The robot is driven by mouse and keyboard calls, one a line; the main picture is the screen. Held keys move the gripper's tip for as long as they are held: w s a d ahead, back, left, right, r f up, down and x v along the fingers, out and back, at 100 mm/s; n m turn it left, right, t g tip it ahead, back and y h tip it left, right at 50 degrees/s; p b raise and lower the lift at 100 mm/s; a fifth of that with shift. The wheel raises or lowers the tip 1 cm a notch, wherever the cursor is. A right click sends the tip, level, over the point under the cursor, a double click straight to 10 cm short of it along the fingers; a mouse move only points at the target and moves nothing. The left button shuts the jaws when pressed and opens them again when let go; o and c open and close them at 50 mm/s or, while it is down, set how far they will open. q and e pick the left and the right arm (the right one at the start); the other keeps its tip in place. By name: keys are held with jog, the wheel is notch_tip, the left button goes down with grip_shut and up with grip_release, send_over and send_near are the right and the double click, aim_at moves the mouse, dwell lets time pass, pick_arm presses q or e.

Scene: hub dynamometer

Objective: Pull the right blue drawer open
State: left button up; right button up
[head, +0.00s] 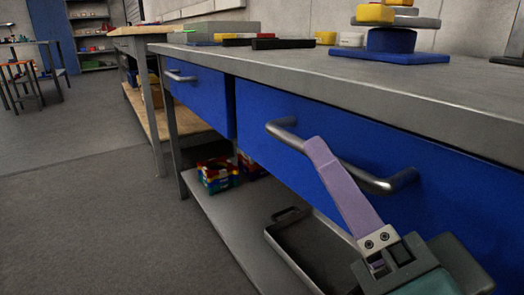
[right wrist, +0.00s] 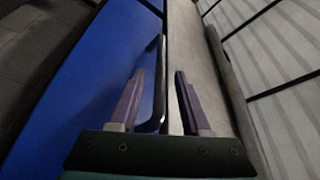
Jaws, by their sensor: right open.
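The right blue drawer (head: 300,108) sits under the grey worktop, and its front looks closed, about flush with the left drawer. Its metal bar handle (head: 368,180) crosses the front; one finger hides part of it. My right gripper (head: 318,145) has purple fingers and is at the handle; only one finger shows clearly in the head view. In the right wrist view the gripper (right wrist: 160,73) is open, with the dark handle bar (right wrist: 160,85) between its fingers beside the blue drawer front (right wrist: 85,85). Whether a finger touches the bar is unclear. My left gripper is out of view.
The left blue drawer (head: 200,97) is shut. On the worktop (head: 330,72) stand a blue and yellow stack (head: 390,41) and several flat pieces. Below, a shelf (head: 222,222) holds a metal tray (head: 318,247) and colourful bins (head: 217,175).

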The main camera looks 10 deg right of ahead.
jog(key=x, duration=0.4)
jog(key=shift+w, duration=0.1)
grip_shut()
dwell(1.4)
